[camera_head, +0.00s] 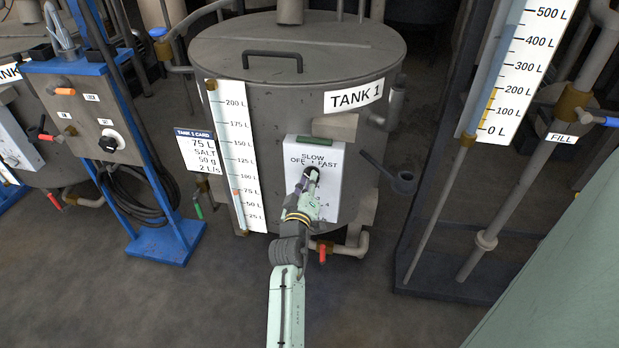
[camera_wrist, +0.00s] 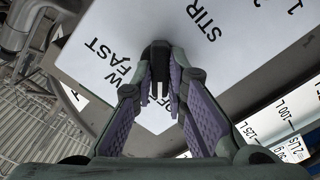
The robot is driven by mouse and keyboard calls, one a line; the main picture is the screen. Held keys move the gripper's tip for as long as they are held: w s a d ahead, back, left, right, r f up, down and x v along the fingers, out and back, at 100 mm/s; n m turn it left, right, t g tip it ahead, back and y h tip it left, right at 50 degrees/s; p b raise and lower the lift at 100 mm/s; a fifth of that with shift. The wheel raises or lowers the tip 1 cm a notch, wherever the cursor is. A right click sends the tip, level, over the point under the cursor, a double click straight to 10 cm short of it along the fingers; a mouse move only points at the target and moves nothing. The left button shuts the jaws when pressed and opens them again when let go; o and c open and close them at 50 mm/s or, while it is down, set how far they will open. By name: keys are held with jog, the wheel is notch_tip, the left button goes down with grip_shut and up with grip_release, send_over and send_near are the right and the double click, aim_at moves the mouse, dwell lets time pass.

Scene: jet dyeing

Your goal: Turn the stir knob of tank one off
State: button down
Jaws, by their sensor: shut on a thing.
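Tank one (camera_head: 290,75) is a grey lidded vessel in the middle of the head view, labelled "TANK 1". On its front is a white stir panel (camera_head: 327,185) marked OFF, SLOW and FAST. The black stir knob (camera_head: 312,173) sits below these words, partly hidden by my gripper (camera_head: 306,184). In the wrist view, the knob (camera_wrist: 160,58) stands between the purple-padded fingertips of my gripper (camera_wrist: 161,88), which is shut on it. "STIR" and "FAST" read tilted there, and OFF is mostly covered. I cannot tell which mark the knob points to.
A level gauge (camera_head: 238,150) runs down the tank left of the panel. A red-handled valve (camera_head: 322,253) is below it, close to my arm. A blue stand (camera_head: 165,240) with a hose is at left, and a FILL pipe (camera_head: 530,160) at right.

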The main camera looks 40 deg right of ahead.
jog(key=shift+r+n, duration=0.15)
jog(key=shift+n, duration=0.45)
jog(key=c, duration=1.6)
grip_release()
jog(key=v, duration=1.2)
